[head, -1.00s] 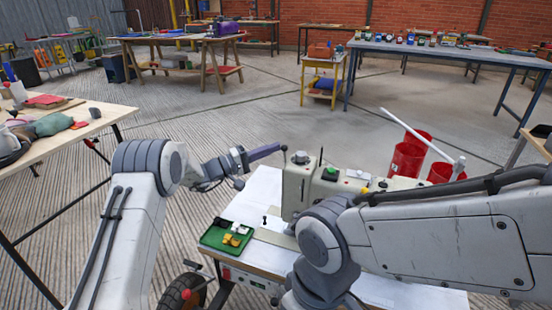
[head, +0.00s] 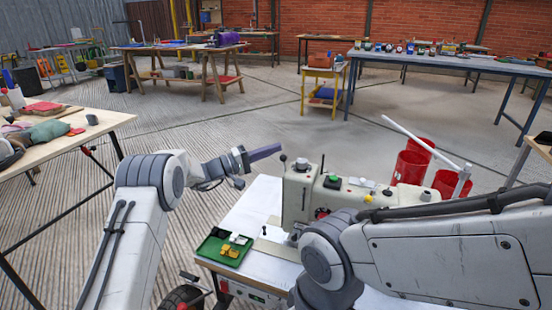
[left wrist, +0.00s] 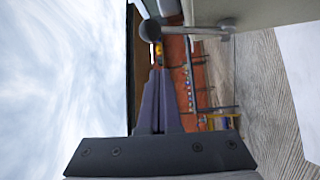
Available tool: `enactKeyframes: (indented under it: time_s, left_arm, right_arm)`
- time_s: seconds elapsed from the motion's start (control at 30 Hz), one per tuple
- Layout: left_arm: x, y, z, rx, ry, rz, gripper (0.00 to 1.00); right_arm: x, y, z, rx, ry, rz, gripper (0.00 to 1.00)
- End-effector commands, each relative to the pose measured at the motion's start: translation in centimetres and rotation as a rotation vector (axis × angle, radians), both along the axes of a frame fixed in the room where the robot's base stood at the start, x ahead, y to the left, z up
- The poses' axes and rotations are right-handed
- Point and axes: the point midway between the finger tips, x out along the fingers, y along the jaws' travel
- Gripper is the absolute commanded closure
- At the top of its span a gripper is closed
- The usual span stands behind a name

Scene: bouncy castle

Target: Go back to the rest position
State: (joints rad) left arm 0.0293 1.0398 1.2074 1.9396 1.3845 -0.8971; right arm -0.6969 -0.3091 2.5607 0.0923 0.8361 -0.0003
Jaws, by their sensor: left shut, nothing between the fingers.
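My left gripper (head: 266,152) is shut and empty, held in the air just left of the sewing machine's upper end in the head view. Its closed purple-grey fingers also show in the left wrist view (left wrist: 158,100). The off-white sewing machine (head: 330,195) stands on a white work table (head: 249,208). My right arm crosses the lower right in the head view, in front of part of the machine and table. My right gripper is out of the picture.
A green tray (head: 207,247) with small yellow and white pieces lies on the table's left corner. Red buckets (head: 408,167) with a long white tube stand behind the machine at right. A wooden table (head: 60,150) with cloths is at left. Open floor lies beyond.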

Motion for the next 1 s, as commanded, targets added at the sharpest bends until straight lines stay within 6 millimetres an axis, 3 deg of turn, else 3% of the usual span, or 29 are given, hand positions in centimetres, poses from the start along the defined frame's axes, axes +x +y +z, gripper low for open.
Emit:
enactKeyframes:
  time_s: [0.1, 0.3, 0.47, 0.57, 0.67, 0.77, 0.87, 0.9, 1.0]
  left_arm:
    - [-1.1, 3.2, -0.1, 0.000, 0.009, 0.012, 1.00]
    - [-2.8, 7.1, -0.7, -0.001, 0.008, 0.018, 1.00]
    - [-3.6, 8.8, -1.0, 0.000, 0.007, 0.016, 1.00]
    - [-4.0, 8.7, -1.0, 0.006, 0.012, 0.003, 1.00]
    - [-5.6, 6.4, -0.7, 0.047, 0.047, -0.061, 1.00]
    - [-9.1, 2.0, -0.2, 0.146, 0.122, -0.183, 1.00]
    - [-15.0, -2.8, -0.1, 0.304, 0.215, -0.337, 1.00]
    - [-17.8, -4.3, -0.2, 0.379, 0.251, -0.396, 1.00]
    - [-25.1, -6.8, -0.7, 0.587, 0.317, -0.528, 1.00]
  right_arm:
    - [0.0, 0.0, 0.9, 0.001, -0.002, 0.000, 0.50]
    - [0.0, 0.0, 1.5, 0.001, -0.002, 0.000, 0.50]
    - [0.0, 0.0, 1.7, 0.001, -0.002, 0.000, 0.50]
    - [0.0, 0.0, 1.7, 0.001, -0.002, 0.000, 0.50]
    - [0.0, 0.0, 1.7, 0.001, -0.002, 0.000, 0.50]
    - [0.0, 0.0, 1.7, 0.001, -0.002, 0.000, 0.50]
    - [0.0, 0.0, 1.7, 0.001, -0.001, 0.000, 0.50]
    - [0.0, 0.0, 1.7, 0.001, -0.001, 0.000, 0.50]
    - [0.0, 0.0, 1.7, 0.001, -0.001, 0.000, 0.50]
